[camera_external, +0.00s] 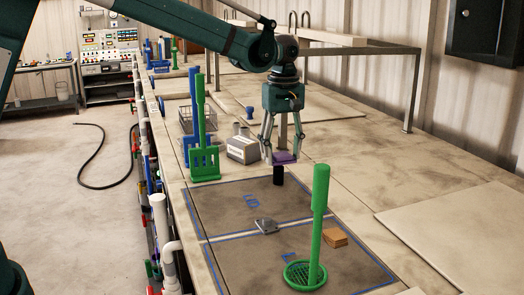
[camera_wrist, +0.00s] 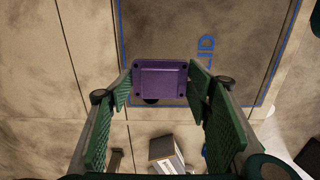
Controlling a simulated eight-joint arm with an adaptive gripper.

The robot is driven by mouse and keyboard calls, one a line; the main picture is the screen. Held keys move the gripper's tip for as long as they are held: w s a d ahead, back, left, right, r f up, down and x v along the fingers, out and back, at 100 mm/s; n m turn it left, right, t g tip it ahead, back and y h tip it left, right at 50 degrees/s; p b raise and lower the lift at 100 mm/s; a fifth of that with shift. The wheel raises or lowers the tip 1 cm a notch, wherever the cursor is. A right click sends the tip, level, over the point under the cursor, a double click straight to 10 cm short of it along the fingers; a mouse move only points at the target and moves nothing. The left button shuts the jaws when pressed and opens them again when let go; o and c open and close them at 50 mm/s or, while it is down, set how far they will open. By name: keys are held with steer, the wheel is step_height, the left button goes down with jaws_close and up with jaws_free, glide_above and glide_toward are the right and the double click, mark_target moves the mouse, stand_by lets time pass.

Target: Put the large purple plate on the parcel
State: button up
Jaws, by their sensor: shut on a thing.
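My gripper (camera_external: 282,157) is shut on the purple plate (camera_external: 285,157) and holds it above the bench. In the wrist view, the plate (camera_wrist: 160,78) is a rounded rectangle with a raised rim and dark corner dots, pinched by its left and right edges between the green finger pads (camera_wrist: 160,85). A small tan box that looks like the parcel (camera_external: 335,237) lies on the dark marked area, right of the tall green handle. The plate is apart from it, farther back and to its left. The parcel is not seen in the wrist view.
A black cylinder (camera_external: 278,176) stands below the plate. A green basket with a tall upright handle (camera_external: 319,215) stands left of the parcel. A grey metal piece (camera_external: 266,225) lies nearby. A grey-white box (camera_external: 243,150) and green rack (camera_external: 204,163) stand at the back left.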

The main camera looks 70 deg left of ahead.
steer(key=a+r, duration=0.2)
steer(key=a, duration=0.6)
steer(key=a+r, duration=0.2)
steer(key=a, duration=0.6)
step_height(320, 180, up, 3)
glide_above(244, 140)
steer(key=shift+f, duration=0.1)
steer(key=shift+f, duration=0.1)
steer(key=shift+f, duration=3.05)
steer(key=shift+f, duration=1.85)
steer(key=shift+f, duration=0.2)
steer(key=o, duration=1)
steer(key=shift+c, duration=0.2)
